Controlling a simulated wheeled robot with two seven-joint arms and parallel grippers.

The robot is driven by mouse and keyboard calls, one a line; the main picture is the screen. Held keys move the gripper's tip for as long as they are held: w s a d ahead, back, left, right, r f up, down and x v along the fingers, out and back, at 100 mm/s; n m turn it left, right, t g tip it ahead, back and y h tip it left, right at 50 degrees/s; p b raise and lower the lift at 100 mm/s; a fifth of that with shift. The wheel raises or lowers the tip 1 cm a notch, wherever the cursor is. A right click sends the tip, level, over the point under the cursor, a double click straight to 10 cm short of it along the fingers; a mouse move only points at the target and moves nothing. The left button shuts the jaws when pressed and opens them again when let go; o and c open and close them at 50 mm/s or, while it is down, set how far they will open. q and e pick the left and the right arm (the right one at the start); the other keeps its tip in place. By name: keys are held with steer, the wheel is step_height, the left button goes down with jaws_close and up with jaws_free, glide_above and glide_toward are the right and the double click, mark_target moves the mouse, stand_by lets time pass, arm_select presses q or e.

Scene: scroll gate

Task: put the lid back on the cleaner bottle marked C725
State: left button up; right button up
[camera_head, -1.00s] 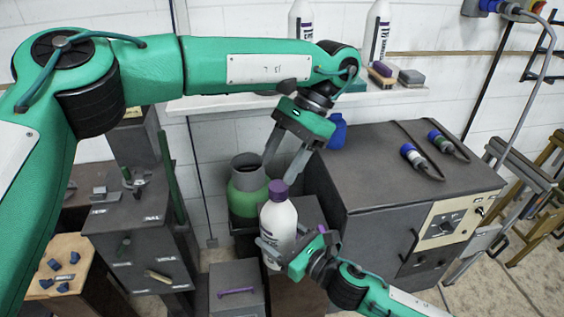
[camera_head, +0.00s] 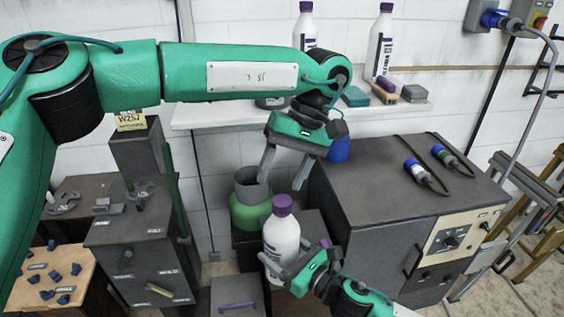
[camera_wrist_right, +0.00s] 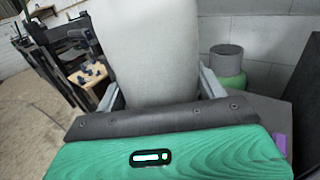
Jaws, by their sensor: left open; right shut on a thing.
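A white cleaner bottle (camera_head: 282,241) with a purple lid (camera_head: 282,205) on its top stands upright in my right gripper (camera_head: 291,266). I cannot read its mark. The right gripper is shut around the bottle's body; in the right wrist view the pale bottle (camera_wrist_right: 152,55) fills the space between the fingers. My left gripper (camera_head: 282,183) is open and empty, pointing down just above the purple lid, its fingers spread to either side. It appears apart from the lid. Whether the lid is seated fully cannot be told.
Two similar bottles (camera_head: 304,30) (camera_head: 380,42) stand on the wall shelf (camera_head: 215,115) beside brushes and blocks. A green container with a grey neck (camera_head: 251,208) stands just behind the held bottle. A dark cabinet (camera_head: 400,200) is close on the right; a grey box with purple handle (camera_head: 238,292) is below left.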

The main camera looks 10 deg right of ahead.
arm_select(q)
steer(key=n, duration=0.5)
steer(key=shift+a+r+h, duration=0.1)
steer(key=shift+r+h, duration=0.05)
steer(key=shift+h, duration=0.15)
steer(key=n, duration=0.4)
steer(key=shift+r+n+t+h, duration=0.1)
steer(key=shift+n+t+h, duration=0.2)
steer(key=n, duration=0.4)
steer(key=shift+r+n+h, duration=0.1)
steer(key=shift+n+h, duration=0.2)
steer(key=n, duration=0.4)
steer(key=shift+r+n+t, duration=0.15)
steer(key=shift+n+t, duration=0.15)
steer(key=n, duration=0.2)
steer(key=n+h, duration=0.1)
steer(key=n, duration=0.1)
steer(key=shift+s+a+r, duration=0.1)
steer(key=shift+r, duration=0.1)
steer(key=n, duration=0.5)
steer(key=shift+r+t+h, duration=0.2)
steer(key=shift+t+h, duration=0.1)
steer(key=n, duration=0.4)
steer(key=shift+s+r, duration=0.15)
steer(key=shift+r, duration=0.05)
steer(key=n+h, duration=0.1)
steer(key=n, duration=0.3)
steer(key=shift+s+r, duration=0.1)
steer(key=shift+r, duration=0.05)
